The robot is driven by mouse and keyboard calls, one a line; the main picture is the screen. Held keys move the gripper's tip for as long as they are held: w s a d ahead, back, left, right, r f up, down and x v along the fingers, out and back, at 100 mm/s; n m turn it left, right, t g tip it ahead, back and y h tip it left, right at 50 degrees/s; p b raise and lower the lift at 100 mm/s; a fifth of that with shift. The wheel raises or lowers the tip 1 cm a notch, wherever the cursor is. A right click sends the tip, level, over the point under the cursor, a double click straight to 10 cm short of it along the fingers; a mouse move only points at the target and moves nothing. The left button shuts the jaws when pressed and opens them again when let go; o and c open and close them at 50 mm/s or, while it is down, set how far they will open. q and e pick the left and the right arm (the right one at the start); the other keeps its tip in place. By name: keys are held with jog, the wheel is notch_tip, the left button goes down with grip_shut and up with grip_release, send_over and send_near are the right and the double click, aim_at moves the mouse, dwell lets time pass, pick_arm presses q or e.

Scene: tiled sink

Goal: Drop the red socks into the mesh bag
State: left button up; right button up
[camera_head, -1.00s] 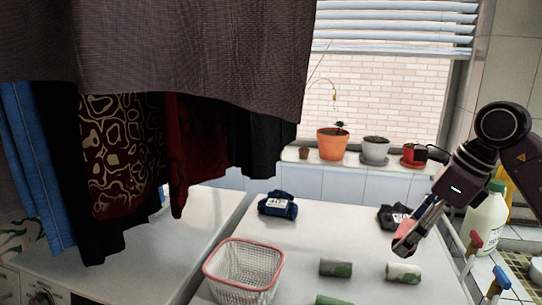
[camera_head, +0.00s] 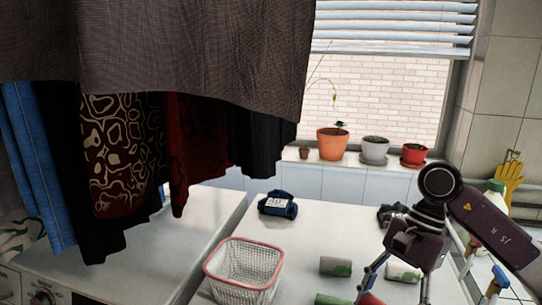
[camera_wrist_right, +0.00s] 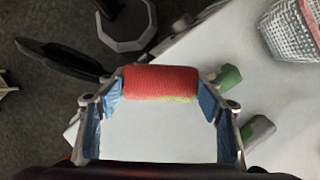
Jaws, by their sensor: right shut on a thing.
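The red socks are a rolled bundle (camera_wrist_right: 160,82) with a yellow-green patch, held crosswise between the fingertips of my right gripper (camera_wrist_right: 161,90). In the head view, my right gripper (camera_head: 393,294) points down over the front right of the white worktop, and only a bit of the red roll (camera_head: 372,299) shows at its left finger. The mesh bag (camera_head: 243,285) is a white mesh basket with a pink-red rim, upright and open at the top, left of the gripper. It also shows at the upper right of the right wrist view (camera_wrist_right: 288,35). My left gripper is out of view.
Grey-green rolls (camera_head: 335,266) lie between the bag and my right gripper; another roll (camera_head: 402,272) is partly behind it. Clothes (camera_head: 120,150) hang at upper left. Bottles (camera_head: 495,195) stand at right.

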jog(key=s+a+f+n+g+h, duration=0.1)
jog(key=s+a+f+n+h, duration=0.1)
jog(key=s+f+n, duration=0.4)
jog(key=s+n+h, duration=0.1)
jog(key=s+n, duration=0.3)
jog(key=n, duration=0.1)
jog(key=shift+f+g+h, duration=0.25)
jog(key=shift+g+h, duration=0.15)
